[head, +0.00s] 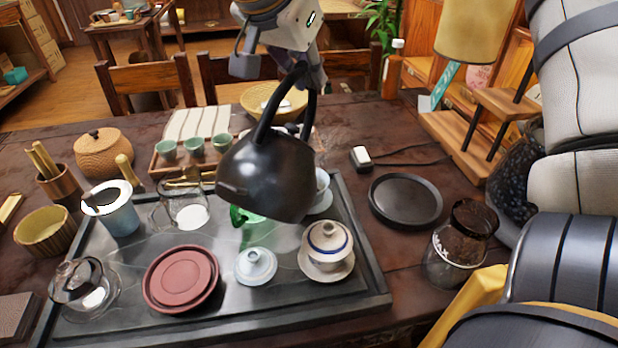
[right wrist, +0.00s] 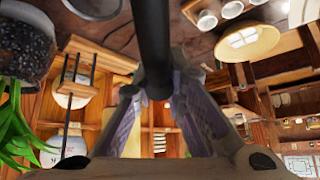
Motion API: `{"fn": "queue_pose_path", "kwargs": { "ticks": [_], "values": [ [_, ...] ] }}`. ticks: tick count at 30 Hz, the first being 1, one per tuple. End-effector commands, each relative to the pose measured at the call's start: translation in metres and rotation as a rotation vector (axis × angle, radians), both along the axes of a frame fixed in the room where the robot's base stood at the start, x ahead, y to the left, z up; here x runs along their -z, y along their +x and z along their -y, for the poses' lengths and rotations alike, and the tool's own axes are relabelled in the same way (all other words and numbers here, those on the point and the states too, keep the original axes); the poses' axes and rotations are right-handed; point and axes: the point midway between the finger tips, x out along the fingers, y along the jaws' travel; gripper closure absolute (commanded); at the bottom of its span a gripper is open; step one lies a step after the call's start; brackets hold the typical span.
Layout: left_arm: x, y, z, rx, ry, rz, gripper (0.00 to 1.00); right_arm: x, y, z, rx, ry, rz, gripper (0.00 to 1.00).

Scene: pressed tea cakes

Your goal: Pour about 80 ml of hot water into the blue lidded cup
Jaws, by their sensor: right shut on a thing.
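My right gripper (head: 300,76) is shut on the arched handle of the black kettle (head: 268,178). It holds the kettle tilted above the middle of the tea tray (head: 377,298). The handle (right wrist: 153,45) also runs between my fingers in the right wrist view. A pale blue-white cup (head: 323,190) stands behind the kettle, partly hidden by it. A pale lid with a blue knob (head: 256,265) lies in front. A white lidded cup with a dark blue band (head: 328,246) stands on a saucer, right of that lid. No water stream shows. My left gripper is out of view.
A green figure (head: 240,214) is under the kettle. A round black plate (head: 406,200) and a glass jar (head: 458,243) stand right.

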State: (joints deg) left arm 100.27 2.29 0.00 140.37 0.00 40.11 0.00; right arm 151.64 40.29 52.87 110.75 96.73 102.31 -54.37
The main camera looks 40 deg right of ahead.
Motion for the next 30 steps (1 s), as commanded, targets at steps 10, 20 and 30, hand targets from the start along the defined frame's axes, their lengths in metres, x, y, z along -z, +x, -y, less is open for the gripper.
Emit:
{"fn": "queue_pose_path", "kwargs": {
  "ticks": [10,20,30],
  "values": [
    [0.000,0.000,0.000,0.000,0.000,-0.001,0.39,0.008,0.003,0.007,0.001,0.059,-0.021,1.00],
    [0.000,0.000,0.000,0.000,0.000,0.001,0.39,0.014,0.006,0.015,0.001,0.120,-0.041,1.00],
    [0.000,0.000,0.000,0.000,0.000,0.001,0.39,-0.018,-0.007,-0.021,-0.007,-0.131,0.050,1.00]
  ]
}}
